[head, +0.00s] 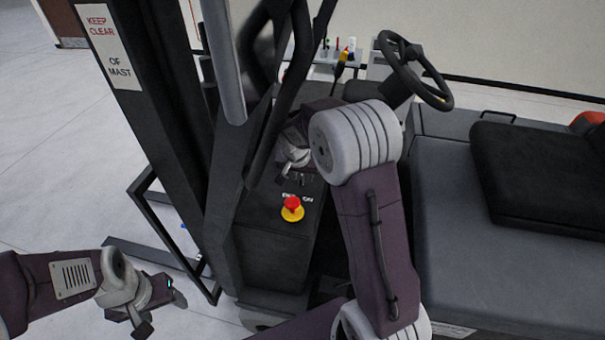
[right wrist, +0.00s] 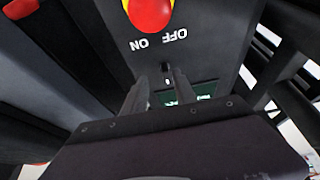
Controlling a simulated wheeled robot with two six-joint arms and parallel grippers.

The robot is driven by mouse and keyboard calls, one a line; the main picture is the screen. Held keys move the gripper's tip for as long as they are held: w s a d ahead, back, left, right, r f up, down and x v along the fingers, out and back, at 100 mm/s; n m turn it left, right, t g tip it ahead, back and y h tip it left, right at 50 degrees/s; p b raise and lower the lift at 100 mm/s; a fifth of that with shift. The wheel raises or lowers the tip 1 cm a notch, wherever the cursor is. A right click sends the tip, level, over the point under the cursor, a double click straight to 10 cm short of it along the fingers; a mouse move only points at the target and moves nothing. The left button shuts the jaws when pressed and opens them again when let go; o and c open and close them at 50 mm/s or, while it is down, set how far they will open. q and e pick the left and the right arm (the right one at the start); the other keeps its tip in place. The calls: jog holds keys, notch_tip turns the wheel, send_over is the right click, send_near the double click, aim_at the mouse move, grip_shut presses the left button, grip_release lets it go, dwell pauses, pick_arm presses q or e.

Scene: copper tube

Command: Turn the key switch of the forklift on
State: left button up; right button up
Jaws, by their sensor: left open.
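In the head view my right gripper (head: 301,178) points down at the dark console (head: 285,245), and the switch is hidden or too small to make out. My left gripper (head: 145,318) is open and empty at the lower left, away from the console.
A red emergency button on a yellow base (head: 292,208) sits on the console close to my right gripper. The mast (head: 165,90) and dark bars stand to the left. The steering wheel (head: 415,70) and the seat (head: 545,175) are to the right.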

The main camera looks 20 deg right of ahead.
aim_at(301, 178)
jog(key=w+f, duration=0.3)
jog(key=f, duration=0.1)
jog(key=shift+w+d+p, duration=0.35)
jog(key=shift+w+d, duration=0.05)
jog(key=shift+s+r, duration=0.4)
jog(key=shift+s, duration=0.45)
jog(key=shift+c, duration=0.6)
jog(key=shift+s+a+r, duration=0.1)
jog(key=shift+s, duration=0.05)
jog(key=c, duration=0.5)
jog(key=shift+w+a, duration=0.15)
jog(key=shift+w, duration=0.1)
grip_shut()
pick_arm(q)
jog(key=shift+w+a+r, duration=0.1)
jog(key=shift+w+r, duration=0.3)
jog(key=shift+w, duration=0.25)
jog(key=shift+f, duration=0.1)
